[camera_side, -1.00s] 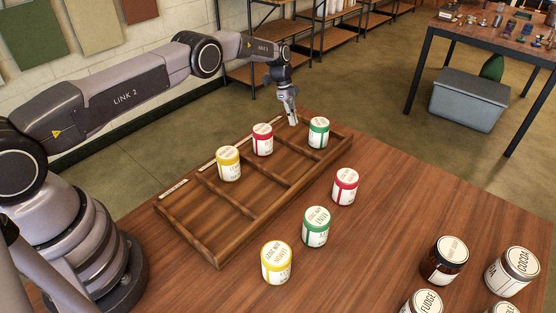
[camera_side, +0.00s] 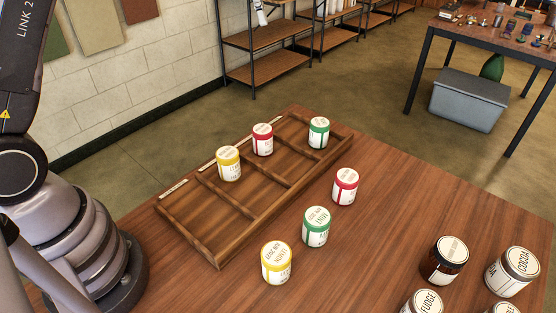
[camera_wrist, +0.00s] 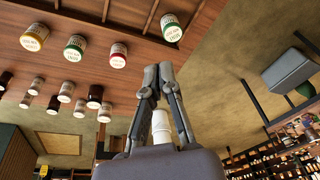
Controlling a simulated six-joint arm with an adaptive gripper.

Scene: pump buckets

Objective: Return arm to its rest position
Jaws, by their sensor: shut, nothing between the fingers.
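My gripper (camera_wrist: 157,70) is shut and empty in the wrist view, its fingertips together. In the side view the gripper is not clearly seen; only my upper arm and base show at the left. A wooden tray (camera_side: 190,213) with dividers stands on the table. In it sit a yellow-banded jar (camera_side: 228,164), a red-banded jar (camera_side: 262,140) and a green-banded jar (camera_side: 318,132). In front of the tray stand another yellow (camera_side: 276,263), green (camera_side: 316,227) and red jar (camera_side: 345,187). All are upright, and my gripper appears clear of them.
Dark and white jars, including a cocoa jar (camera_side: 512,270), stand at the table's right front. Beyond are shelves (camera_side: 265,70), a second table (camera_side: 430,60) and a grey bin (camera_side: 470,100). The space above the tray is clear in the side view.

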